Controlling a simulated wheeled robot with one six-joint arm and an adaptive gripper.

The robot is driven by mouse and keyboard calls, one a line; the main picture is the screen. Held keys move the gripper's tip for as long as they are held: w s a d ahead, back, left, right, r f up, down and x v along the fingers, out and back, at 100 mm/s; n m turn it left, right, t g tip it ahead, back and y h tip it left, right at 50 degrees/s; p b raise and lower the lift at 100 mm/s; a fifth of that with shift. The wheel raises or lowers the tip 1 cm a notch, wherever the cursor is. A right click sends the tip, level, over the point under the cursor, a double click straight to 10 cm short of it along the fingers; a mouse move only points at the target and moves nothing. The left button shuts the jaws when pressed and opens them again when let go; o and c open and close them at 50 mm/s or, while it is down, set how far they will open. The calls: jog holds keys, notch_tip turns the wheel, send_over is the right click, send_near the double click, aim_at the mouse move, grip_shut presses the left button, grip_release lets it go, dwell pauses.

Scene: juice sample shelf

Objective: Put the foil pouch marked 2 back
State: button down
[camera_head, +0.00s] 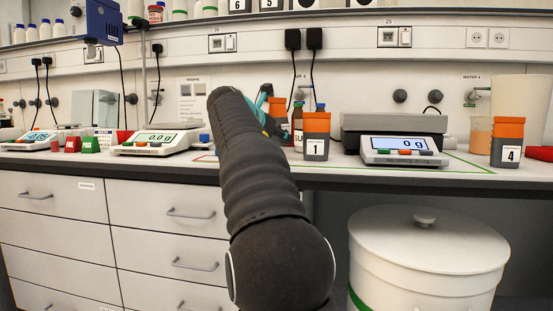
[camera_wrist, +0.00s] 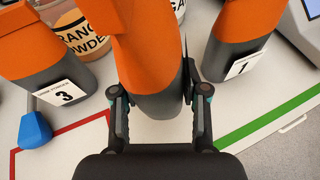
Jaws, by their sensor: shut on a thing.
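My gripper (camera_wrist: 158,95) is shut on an orange and grey foil pouch (camera_wrist: 150,60), which stands between the fingers in the wrist view. Its number label is not visible, and I cannot tell whether its base touches the bench. The pouch marked 3 (camera_wrist: 55,65) is to its left. The pouch marked 1 (camera_wrist: 240,40) is close on its right, and also shows in the head view (camera_head: 316,125). In the head view my arm hides most of the gripper; an orange part of a pouch (camera_head: 278,105) shows just beyond it. The pouch marked 4 (camera_head: 507,130) stands far right.
Labelled jars (camera_wrist: 72,32) stand behind the pouches. A blue object (camera_wrist: 35,130) lies at the front left, by a red line on the bench. A scale reading 0 g (camera_head: 403,150) is right of pouch 1. Another scale (camera_head: 155,142) stands left of my arm.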

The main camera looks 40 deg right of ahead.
jog(key=shift+f+b, duration=0.9)
jog(key=shift+f, duration=0.9)
jog(key=shift+f, duration=0.1)
jog(key=c, duration=0.6)
grip_release()
jog(key=p+v, duration=0.2)
jog(key=v, duration=1)
jog(key=shift+a, duration=0.1)
